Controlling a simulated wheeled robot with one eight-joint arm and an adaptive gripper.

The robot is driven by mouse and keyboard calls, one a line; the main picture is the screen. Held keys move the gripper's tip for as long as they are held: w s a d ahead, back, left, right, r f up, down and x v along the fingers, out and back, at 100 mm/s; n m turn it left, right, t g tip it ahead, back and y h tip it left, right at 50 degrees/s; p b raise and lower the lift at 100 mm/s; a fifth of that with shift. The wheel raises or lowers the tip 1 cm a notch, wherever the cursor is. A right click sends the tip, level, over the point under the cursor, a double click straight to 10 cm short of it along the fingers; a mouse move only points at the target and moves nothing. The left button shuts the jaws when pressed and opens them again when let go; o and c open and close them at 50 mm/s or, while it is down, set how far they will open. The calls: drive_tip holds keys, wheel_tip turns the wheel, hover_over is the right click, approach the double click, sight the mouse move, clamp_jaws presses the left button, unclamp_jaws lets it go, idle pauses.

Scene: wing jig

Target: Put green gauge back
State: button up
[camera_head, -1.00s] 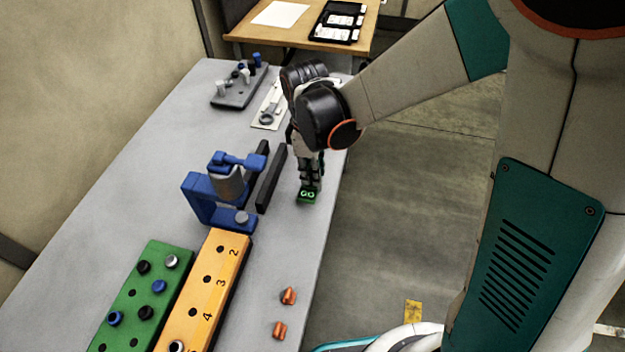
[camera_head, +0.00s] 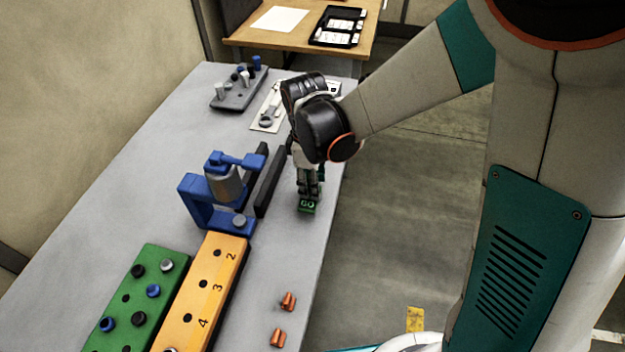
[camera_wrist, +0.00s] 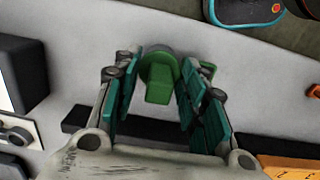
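The green gauge (camera_head: 307,206), a small block with pale marks on its face, is at the lower end of my gripper (camera_head: 310,188) near the right edge of the grey table (camera_head: 250,290). In the wrist view the green gauge (camera_wrist: 159,88) shows as a block with a rounded part behind it, between the two teal fingers of my gripper (camera_wrist: 163,70).
Two dark bars (camera_head: 269,181) and a blue clamp fixture (camera_head: 200,203) stand left of my gripper. An orange numbered block (camera_head: 226,262), a green block with pegs (camera_head: 155,262) and orange pieces (camera_head: 288,301) lie nearer. A white card (camera_head: 268,108) and grey peg stand (camera_head: 238,93) are farther back.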

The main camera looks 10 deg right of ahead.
drive_tip(key=shift+r, duration=0.1)
wheel_tip(320, 180, up, 12)
drive_tip(key=p, duration=0.8)
drive_tip(key=shift+a+p, duration=0.35)
drive_tip(key=shift+p, duration=0.05)
